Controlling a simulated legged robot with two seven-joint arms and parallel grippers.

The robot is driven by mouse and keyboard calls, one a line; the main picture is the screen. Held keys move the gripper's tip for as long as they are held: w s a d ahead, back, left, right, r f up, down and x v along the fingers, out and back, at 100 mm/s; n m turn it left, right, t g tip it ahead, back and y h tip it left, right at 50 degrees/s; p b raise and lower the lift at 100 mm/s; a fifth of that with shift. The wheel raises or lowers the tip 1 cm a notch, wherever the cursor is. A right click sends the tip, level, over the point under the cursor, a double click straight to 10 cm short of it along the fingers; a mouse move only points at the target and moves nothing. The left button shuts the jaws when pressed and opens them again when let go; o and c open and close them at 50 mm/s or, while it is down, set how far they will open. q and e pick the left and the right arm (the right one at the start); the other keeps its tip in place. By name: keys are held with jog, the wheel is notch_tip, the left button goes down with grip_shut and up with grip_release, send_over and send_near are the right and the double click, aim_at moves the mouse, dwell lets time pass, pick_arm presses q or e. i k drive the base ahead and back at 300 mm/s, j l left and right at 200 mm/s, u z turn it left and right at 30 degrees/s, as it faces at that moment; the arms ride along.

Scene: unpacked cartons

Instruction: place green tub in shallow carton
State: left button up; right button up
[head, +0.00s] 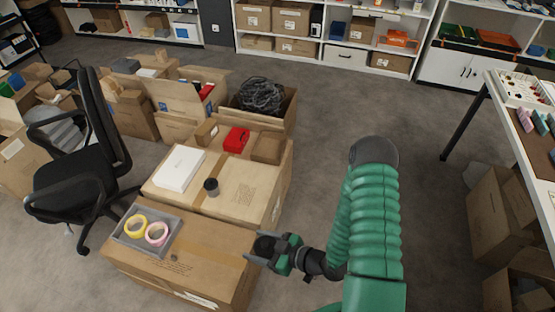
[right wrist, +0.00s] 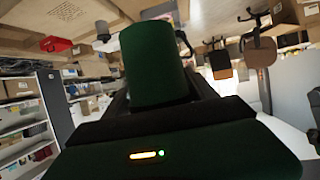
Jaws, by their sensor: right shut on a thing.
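My right gripper (head: 268,248) is shut on the green tub, above the right side of the front large carton. In the right wrist view the green tub (right wrist: 153,66) stands up between the jaws; in the head view the dark top of the tub (head: 265,245) shows between the fingers. A small, low brown carton (head: 267,148), which looks like the shallow carton, lies at the back right of the rear large carton, beside a red box. It is apart from the gripper. My left gripper is not in view.
The rear large carton (head: 245,185) bears a white box (head: 179,168), a dark cup (head: 211,187), the red box (head: 236,139) and a small brown box (head: 206,132). A grey tray (head: 174,222) with two tape rolls sits on the front carton (head: 205,265). An office chair (head: 80,170) stands left.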

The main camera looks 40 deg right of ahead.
aim_at(269, 150)
jog(key=k+l+u, duration=0.1)
jog(key=u, duration=1.2)
jog(key=l, duration=0.8)
jog(key=k+l, duration=0.1)
jog(key=l, duration=0.75)
jog(key=l+u, duration=0.1)
jog(key=l, duration=0.7)
jog(key=k+l, duration=0.1)
jog(key=l, duration=0.7)
jog(key=k+l, duration=0.1)
jog(key=l, duration=0.7)
jog(key=u, duration=0.05)
